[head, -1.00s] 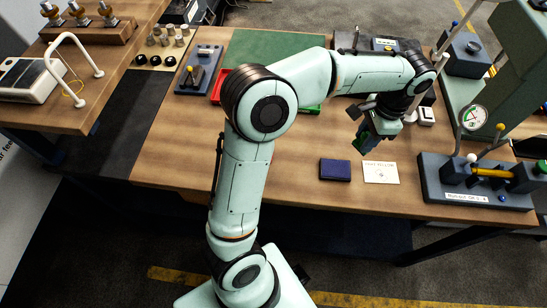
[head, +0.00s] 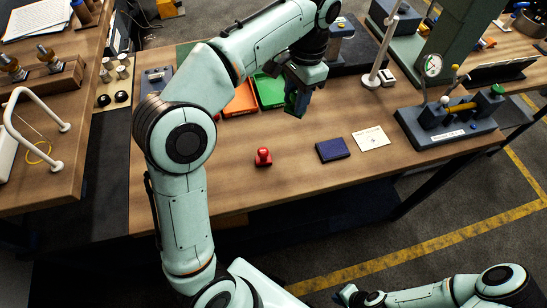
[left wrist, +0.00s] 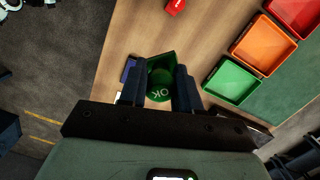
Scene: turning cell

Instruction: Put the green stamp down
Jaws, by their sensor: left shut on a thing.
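My left gripper (head: 297,98) is shut on the green stamp (left wrist: 160,82), above the wooden table. In the left wrist view the stamp sits between the two dark fingers, with "OK" in light letters on its green face. In the head view only a little of the stamp shows at the fingers. A red stamp (head: 263,157) stands on the table, apart from the gripper; it also shows in the left wrist view (left wrist: 175,6). My right gripper (head: 350,294) is low at the bottom of the head view, small and dark; its jaws cannot be made out.
A green tray (left wrist: 232,82), an orange tray (left wrist: 264,46) and a red tray (left wrist: 295,14) stand in a row. A dark blue pad (head: 332,150) and a white card (head: 371,138) lie near the front edge. A grey fixture (head: 447,130) is at right. Table around the red stamp is clear.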

